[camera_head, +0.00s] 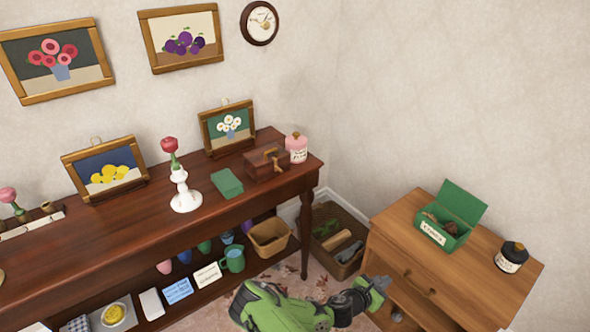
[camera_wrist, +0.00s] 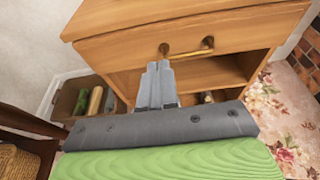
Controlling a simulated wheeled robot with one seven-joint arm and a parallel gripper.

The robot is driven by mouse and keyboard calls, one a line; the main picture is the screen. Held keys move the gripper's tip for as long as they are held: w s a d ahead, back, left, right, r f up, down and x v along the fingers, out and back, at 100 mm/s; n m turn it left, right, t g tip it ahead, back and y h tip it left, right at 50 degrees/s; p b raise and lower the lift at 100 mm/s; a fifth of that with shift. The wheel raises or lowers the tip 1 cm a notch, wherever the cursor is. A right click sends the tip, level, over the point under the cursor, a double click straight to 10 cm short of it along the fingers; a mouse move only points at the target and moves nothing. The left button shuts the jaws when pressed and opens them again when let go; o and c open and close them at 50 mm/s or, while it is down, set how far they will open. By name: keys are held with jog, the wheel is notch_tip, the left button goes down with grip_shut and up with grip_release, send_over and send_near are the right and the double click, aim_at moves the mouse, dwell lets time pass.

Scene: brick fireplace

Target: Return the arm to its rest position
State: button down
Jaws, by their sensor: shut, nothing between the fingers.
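My gripper (camera_head: 380,283) is at the end of my green and black arm, low in front of the small wooden cabinet (camera_head: 480,285). In the wrist view its grey fingers (camera_wrist: 158,85) are together with nothing between them. The fingertips appear just below and in front of the brass drawer handle (camera_wrist: 190,50); I cannot tell whether they touch it. The drawer looks closed. An open shelf space shows under the drawer.
A dark wooden console table (camera_head: 240,200) holds framed pictures, a candlestick and boxes. A crate (camera_head: 340,245) stands on the floor between it and the cabinet. An open green box (camera_head: 445,222) and a dark jar (camera_head: 511,257) stand on the cabinet top. Floral carpet lies below.

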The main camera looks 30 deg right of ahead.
jog(key=w+a+r+m+g+y+p, duration=0.15)
jog(key=a+r+m+y+p, duration=0.3)
jog(key=a+r+m, duration=0.75)
jog(key=w+a+r+m+t+y+p, duration=0.1)
jog(key=w+a+r+m+y+p, duration=0.15)
jog(key=a+r+m+y, duration=1)
jog(key=s+a+r+n+t+h+p, duration=0.1)
jog(key=s+a+r+n+t+p, duration=0.1)
jog(key=s+a+r, duration=0.3)
jog(key=s+a+r+n+t+h+p, duration=0.1)
jog(key=s+a+r, duration=0.4)
jog(key=s+r, duration=0.6)
notch_tip(320, 180, up, 8)
jog(key=shift+a+r+n+t+h+p, duration=0.15)
jog(key=shift+r+n+t+h+p, duration=0.15)
jog(key=shift+n+t+p, duration=0.4)
jog(key=shift+g, duration=0.25)
